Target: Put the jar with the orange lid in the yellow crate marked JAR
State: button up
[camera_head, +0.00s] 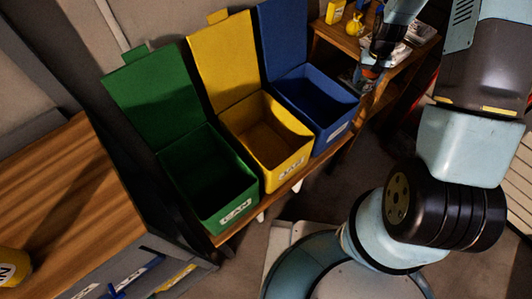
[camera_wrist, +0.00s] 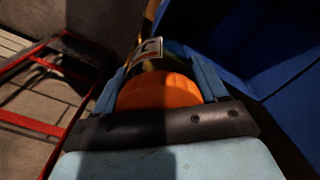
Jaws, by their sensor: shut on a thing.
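The jar with the orange lid (camera_wrist: 158,91) is between my gripper's fingers (camera_wrist: 160,76) in the wrist view, lid towards the camera; most of its body is hidden. My gripper is shut on it. In the head view my gripper (camera_head: 372,68) is at the top right, beyond the blue crate and in front of a wooden shelf; I cannot make out the jar there. The yellow crate (camera_head: 298,148) stands in the middle of a row of crates, its lid raised and its inside looking empty. Its front label (camera_head: 291,168) seems to read JAR.
An open green crate (camera_head: 207,207) stands left of the yellow one, an open blue crate (camera_head: 345,112) right of it. The blue crate also shows close by in the wrist view (camera_wrist: 215,35). The wooden shelf (camera_head: 335,37) holds yellow items. A wooden-topped cabinet (camera_head: 60,200) is at left.

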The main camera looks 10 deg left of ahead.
jog(key=s+a+f, duration=0.1)
jog(key=s+a, duration=0.8)
jog(key=a, duration=0.5)
jog(key=s+a+f, duration=0.2)
jog(key=s+a, duration=0.6)
jog(key=a, duration=0.6)
jog(key=shift+n, duration=0.5)
jog(key=shift+s+a+f, duration=0.5)
jog(key=shift+s+f, duration=0.3)
jog(key=shift+f, duration=3.05)
jog(key=shift+s+a+f, duration=0.55)
jog(key=shift+s+f, duration=0.25)
jog(key=shift+f, duration=3.1)
jog(key=shift+s+a+f, duration=0.5)
jog(key=shift+s+f, duration=0.3)
jog(key=shift+f, duration=3.05)
jog(key=shift+f, duration=0.25)
jog(key=o, duration=1.3)
jog(key=shift+c, duration=0.2)
